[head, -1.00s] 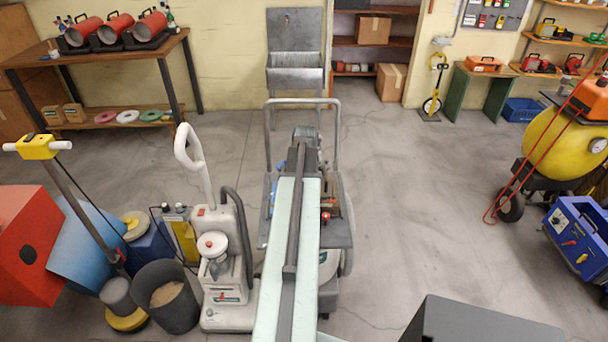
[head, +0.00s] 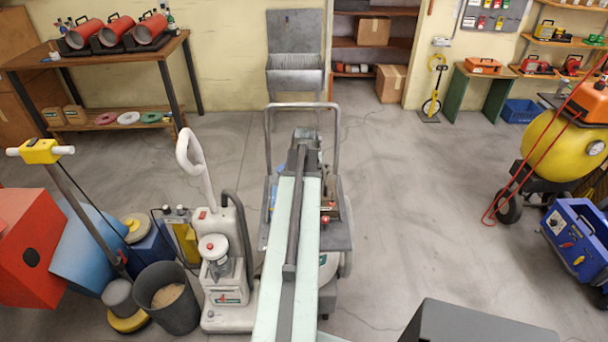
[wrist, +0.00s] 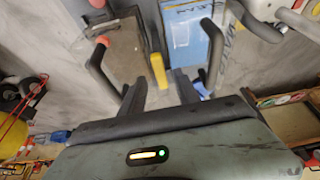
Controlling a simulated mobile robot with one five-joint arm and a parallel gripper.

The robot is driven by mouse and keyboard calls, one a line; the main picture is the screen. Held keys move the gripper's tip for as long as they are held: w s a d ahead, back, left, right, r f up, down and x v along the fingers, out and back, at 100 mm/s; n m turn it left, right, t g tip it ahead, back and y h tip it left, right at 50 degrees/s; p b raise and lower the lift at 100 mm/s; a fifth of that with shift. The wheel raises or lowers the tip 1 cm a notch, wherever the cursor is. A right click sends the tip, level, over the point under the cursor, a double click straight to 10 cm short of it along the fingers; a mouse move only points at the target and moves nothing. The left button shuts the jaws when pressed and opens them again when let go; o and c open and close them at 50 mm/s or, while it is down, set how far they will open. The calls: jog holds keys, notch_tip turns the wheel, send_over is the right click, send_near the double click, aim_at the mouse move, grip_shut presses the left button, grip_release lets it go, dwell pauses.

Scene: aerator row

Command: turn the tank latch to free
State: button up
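The tank latch is probably the yellow lever (wrist: 158,70) in the wrist view, on the seam between a grey-brown box part and a blue-faced part. My gripper (wrist: 158,84) is open, one dark finger on each side below the lever's lower end. I cannot tell whether either finger touches it. In the head view my arm reaches over a grey wheeled machine (head: 342,235) with a tall push handle, and my gripper (head: 305,133) appears at the arm's far end. The arm hides the middle of the machine and the latch there.
A white floor machine (head: 225,285) and a dark bucket (head: 167,300) stand close on the left. A yellow compressor tank (head: 550,145) and a blue case (head: 578,235) are at the right. The floor between the grey machine and the compressor is clear.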

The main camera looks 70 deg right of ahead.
jog(key=p+v, duration=0.3)
jog(key=v, duration=0.2)
jog(key=shift+a+r+p, duration=0.1)
jog(key=shift+r+p, duration=0.15)
jog(key=shift+p, duration=0.15)
